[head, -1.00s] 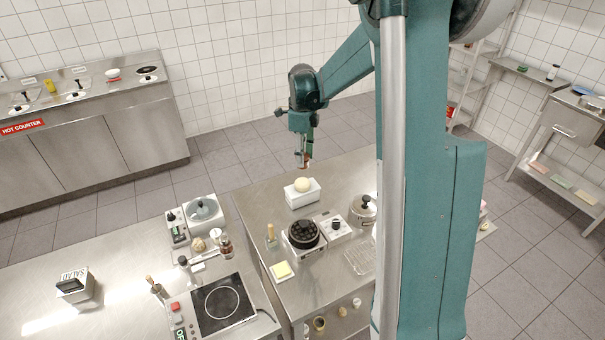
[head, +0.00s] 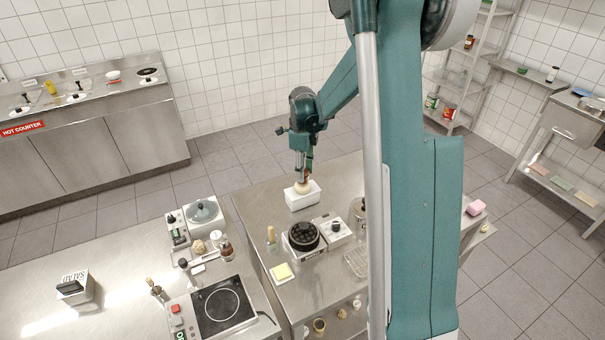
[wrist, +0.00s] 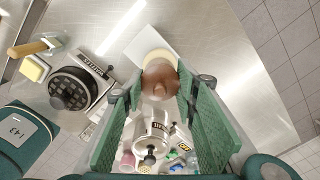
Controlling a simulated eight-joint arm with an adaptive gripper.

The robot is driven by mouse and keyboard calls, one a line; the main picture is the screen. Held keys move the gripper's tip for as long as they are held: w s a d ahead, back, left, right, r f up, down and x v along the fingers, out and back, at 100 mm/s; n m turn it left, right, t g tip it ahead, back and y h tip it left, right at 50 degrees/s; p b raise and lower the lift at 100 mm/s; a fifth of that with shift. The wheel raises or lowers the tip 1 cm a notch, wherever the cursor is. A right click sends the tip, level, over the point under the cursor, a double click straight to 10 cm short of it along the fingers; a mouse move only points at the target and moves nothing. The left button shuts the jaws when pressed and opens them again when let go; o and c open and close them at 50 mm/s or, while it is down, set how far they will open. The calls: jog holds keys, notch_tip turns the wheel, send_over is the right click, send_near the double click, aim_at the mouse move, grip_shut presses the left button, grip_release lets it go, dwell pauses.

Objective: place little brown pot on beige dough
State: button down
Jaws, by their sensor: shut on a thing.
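The little brown pot (wrist: 160,82) is between my gripper's green fingers in the wrist view. My gripper (head: 304,177) is shut on it, pointing down. The beige dough (head: 301,188) sits on a white block-like stand (head: 304,202) on the steel table. In the wrist view the dough (wrist: 158,55) shows as a pale rim behind the pot, which hides most of it. The pot is directly over or on the dough; I cannot tell whether they touch.
A steel pot (head: 358,213) is to the right, a yellow block (head: 282,271) and a wooden-handled tool (head: 271,237) at the front left. The table behind the stand is clear.

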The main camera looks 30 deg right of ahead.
jog(key=shift+f, duration=0.5)
jog(key=shift+f, duration=0.2)
jog(key=c, duration=1.8)
grip_release()
jog(key=shift+c, duration=0.2)
jog(key=shift+r, duration=0.1)
notch_tip(320, 180, up, 12)
jog(key=shift+r, duration=0.1)
